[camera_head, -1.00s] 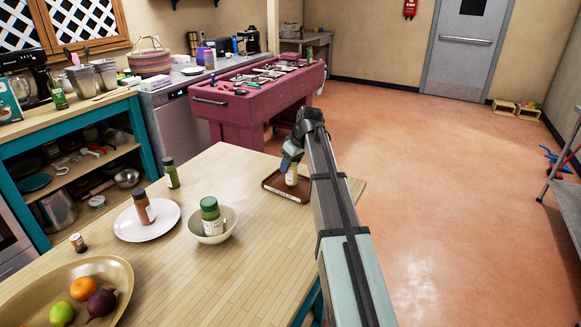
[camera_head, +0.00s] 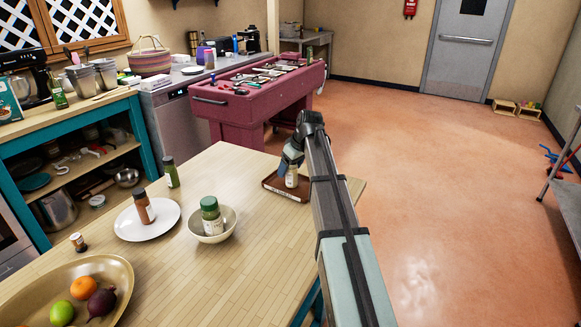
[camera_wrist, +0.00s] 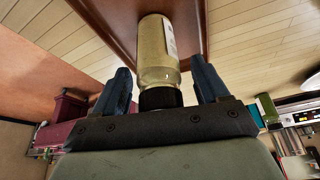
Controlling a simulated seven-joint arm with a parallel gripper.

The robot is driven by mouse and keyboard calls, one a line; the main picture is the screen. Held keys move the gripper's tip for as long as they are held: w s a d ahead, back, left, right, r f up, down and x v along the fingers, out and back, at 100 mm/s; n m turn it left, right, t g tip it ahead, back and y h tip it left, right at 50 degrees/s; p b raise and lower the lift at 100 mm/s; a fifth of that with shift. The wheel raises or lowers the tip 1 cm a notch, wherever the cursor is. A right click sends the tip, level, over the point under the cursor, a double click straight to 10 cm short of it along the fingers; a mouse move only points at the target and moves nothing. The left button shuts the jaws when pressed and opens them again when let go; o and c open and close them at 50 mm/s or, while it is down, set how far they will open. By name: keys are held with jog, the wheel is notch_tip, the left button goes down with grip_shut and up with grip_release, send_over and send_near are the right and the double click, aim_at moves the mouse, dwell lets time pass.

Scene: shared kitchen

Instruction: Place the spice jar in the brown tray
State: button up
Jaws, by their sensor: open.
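A spice jar (camera_head: 291,176) with pale yellowish contents and a black cap stands on the brown tray (camera_head: 272,186) at the table's far right corner. In the wrist view, the jar (camera_wrist: 157,52) is between the two blue fingers with its cap towards the palm and its base on the tray (camera_wrist: 112,18). My gripper (camera_wrist: 161,72) is open, with a gap beside the jar on each side. In the head view, my gripper (camera_head: 289,164) is over the tray, and my arm hides part of the tray's right side.
On the table stand a white plate (camera_head: 168,222) with a brown bottle (camera_head: 144,207), a bowl (camera_head: 229,232) with a green-capped jar (camera_head: 210,210), a green jar (camera_head: 171,172), a small jar (camera_head: 78,242) and a fruit platter (camera_head: 117,270). The table's front middle is clear.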

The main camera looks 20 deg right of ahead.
jog(key=v, duration=1.2)
jog(key=shift+r, duration=0.2)
